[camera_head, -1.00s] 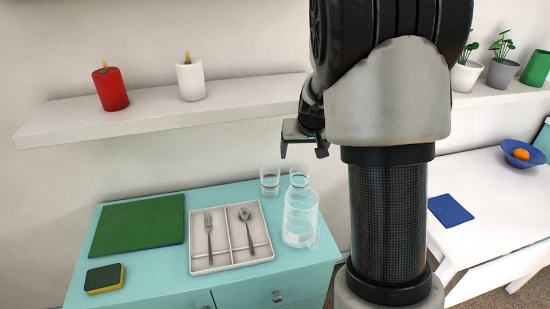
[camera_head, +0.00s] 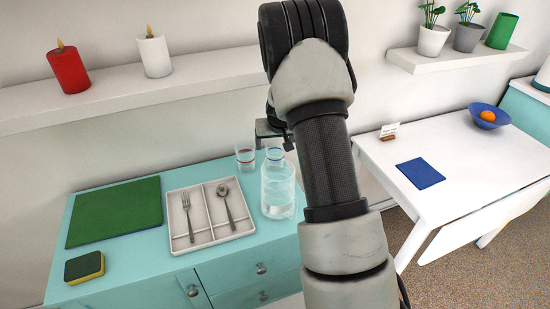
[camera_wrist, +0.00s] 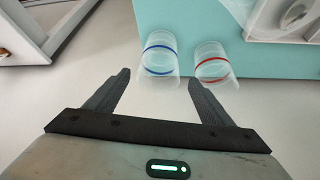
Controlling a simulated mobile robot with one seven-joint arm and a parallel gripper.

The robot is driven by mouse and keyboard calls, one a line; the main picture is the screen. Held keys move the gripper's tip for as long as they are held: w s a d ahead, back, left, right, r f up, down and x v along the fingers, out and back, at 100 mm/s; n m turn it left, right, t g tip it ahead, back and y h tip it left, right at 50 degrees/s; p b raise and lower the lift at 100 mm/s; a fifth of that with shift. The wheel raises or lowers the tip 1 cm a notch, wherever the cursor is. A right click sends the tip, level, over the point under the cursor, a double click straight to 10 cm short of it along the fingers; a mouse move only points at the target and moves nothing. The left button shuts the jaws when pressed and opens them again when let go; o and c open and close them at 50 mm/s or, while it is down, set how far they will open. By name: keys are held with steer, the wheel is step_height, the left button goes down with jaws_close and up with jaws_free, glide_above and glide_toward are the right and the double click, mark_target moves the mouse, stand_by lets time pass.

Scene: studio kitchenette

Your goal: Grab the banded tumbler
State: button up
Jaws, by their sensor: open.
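Two clear tumblers stand side by side at the back of the teal counter. One has a red band (camera_head: 245,159); the other has a blue band (camera_head: 274,154). In the wrist view the blue-banded tumbler (camera_wrist: 160,52) is ahead of the gap between my fingertips, and the red-banded tumbler (camera_wrist: 212,66) is to its right, beyond the right finger. My gripper (camera_wrist: 159,78) is open and empty. In the head view my gripper (camera_head: 273,137) is just above the blue-banded tumbler, partly hidden by my arm.
A clear jug (camera_head: 278,192) stands right in front of the blue-banded tumbler. A cutlery tray (camera_head: 208,238), green board (camera_head: 115,212) and sponge (camera_head: 84,268) share the counter (camera_head: 135,262). A shelf (camera_head: 130,90) runs along the wall above. A white table (camera_head: 455,190) is at right.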

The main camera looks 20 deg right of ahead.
mark_target(275, 146)
steer(key=x, duration=0.3)
steer(key=shift+d+f, duration=0.2)
steer(key=shift+f, duration=0.2)
steer(key=c, duration=1.2)
steer(key=shift+w+r, duration=0.1)
